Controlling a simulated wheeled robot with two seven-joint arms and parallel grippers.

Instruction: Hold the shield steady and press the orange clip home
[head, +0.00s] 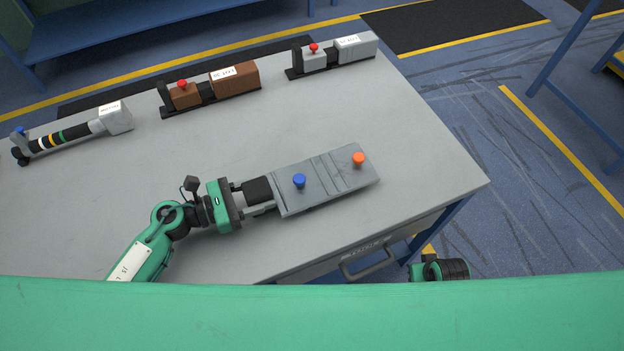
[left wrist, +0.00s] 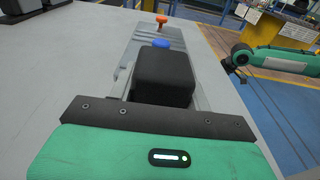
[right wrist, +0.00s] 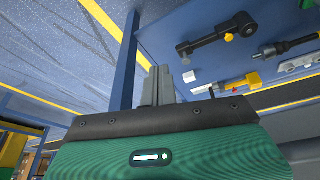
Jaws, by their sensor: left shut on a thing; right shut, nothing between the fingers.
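The shield (head: 325,183) is a flat grey panel lying on the grey table. A blue clip (head: 299,181) stands near its left-middle part and an orange clip (head: 359,159) near its far right end; both stick up from the panel. My left gripper (head: 262,198) is shut at the shield's left end, at a black block (left wrist: 165,75) that fills the space before the jaws in the left wrist view. The orange clip (left wrist: 161,20) shows there beyond the blue clip (left wrist: 162,43). My right gripper (right wrist: 163,86) is shut and empty, away from the shield.
Along the table's back lie a grey assembly with a red knob (head: 333,55), a brown one (head: 210,88) and a striped rod (head: 70,133). A drawer handle (head: 366,262) juts from the table's front. In the right wrist view, a blue bench (right wrist: 180,40) carries several tools.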

